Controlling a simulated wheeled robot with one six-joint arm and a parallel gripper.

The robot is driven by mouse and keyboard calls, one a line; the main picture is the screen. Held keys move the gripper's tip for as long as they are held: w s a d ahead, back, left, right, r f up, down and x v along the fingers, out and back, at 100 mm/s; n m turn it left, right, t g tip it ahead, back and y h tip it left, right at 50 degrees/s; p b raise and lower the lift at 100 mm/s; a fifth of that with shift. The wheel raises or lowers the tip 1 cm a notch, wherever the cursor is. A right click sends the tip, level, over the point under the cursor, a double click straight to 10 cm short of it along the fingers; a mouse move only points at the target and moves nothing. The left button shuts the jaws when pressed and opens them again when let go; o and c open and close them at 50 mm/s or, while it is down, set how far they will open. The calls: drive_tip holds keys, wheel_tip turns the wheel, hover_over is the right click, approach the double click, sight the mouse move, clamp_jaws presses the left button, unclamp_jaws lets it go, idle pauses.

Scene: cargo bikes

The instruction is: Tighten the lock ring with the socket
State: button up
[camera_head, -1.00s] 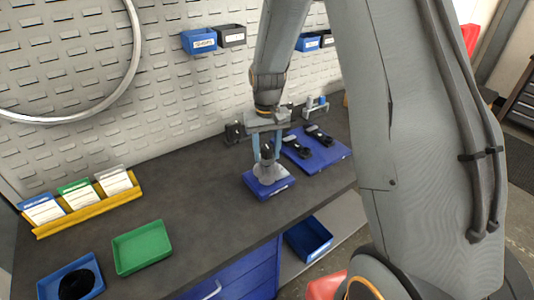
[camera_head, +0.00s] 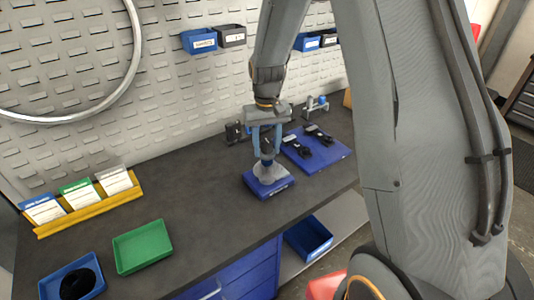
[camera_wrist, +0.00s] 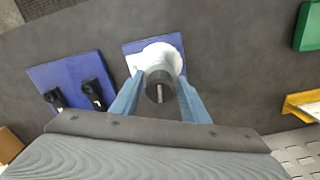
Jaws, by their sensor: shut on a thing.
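My gripper (camera_head: 265,152) is shut on a dark socket (camera_wrist: 159,82), which sits between its two blue-grey fingers. The socket also shows between the fingers in the head view (camera_head: 267,143). Below it, a pale grey round part (camera_wrist: 164,58) stands on a blue block (camera_head: 270,187) on the bench. The lock ring cannot be made out; the socket and fingers cover the part's centre. I cannot tell whether the socket is seated on it.
A blue board (camera_head: 322,153) with two black tools lies right of the block. A small stand (camera_head: 316,105) and a dark item (camera_head: 234,131) are behind. A green tray (camera_head: 142,246), a blue tray (camera_head: 72,281) and a yellow card rack (camera_head: 87,208) lie left. The bench between is clear.

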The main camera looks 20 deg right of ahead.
drive_tip(key=shift+r, duration=0.1)
drive_tip(key=shift+r, duration=2.4)
